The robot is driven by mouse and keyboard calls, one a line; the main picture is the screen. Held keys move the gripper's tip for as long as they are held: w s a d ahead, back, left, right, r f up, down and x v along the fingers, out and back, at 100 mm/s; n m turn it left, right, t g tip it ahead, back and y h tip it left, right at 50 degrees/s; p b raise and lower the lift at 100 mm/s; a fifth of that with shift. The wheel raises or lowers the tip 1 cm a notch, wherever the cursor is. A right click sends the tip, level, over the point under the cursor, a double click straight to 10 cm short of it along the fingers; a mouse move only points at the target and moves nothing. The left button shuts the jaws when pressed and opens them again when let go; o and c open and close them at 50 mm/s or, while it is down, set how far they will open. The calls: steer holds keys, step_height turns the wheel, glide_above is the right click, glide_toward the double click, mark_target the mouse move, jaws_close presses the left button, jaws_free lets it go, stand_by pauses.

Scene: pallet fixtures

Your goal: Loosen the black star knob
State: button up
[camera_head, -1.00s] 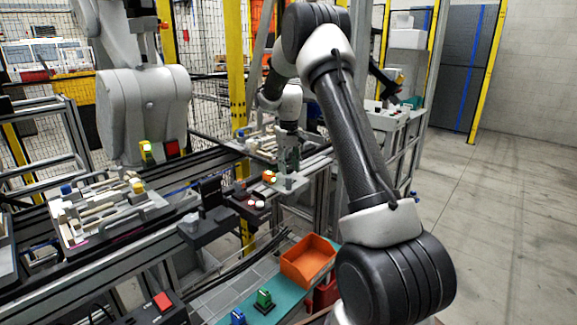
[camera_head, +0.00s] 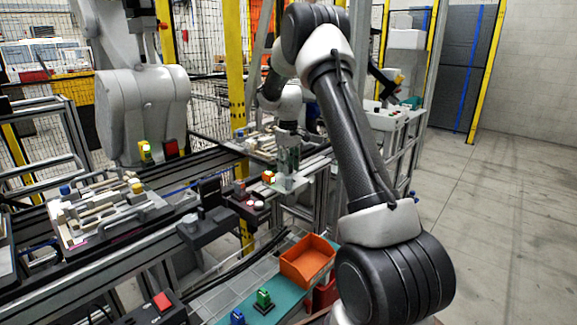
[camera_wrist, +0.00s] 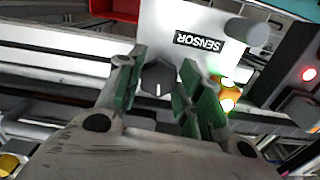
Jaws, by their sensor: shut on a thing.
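The black star knob (camera_wrist: 158,78) sits in front of a white plate marked SENSOR (camera_wrist: 200,25) in the wrist view. A short white line shows on its face. My gripper (camera_wrist: 158,85) has its green-padded fingers on either side of the knob, shut on it. In the head view my gripper (camera_head: 288,158) points down at the fixture beside the conveyor. The knob itself is hidden or too small to tell there.
An orange part with a lit green spot (camera_wrist: 228,95) is close to the right finger. A grey cylinder (camera_wrist: 247,31) stands on the plate. An orange bin (camera_head: 307,262) stands on the teal bench. A large grey robot (camera_head: 143,110) stands at the left.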

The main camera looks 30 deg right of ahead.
steer(key=o, duration=1)
steer(key=shift+o, duration=0.2)
steer(key=shift+r, duration=0.1)
step_height(320, 180, up, 12)
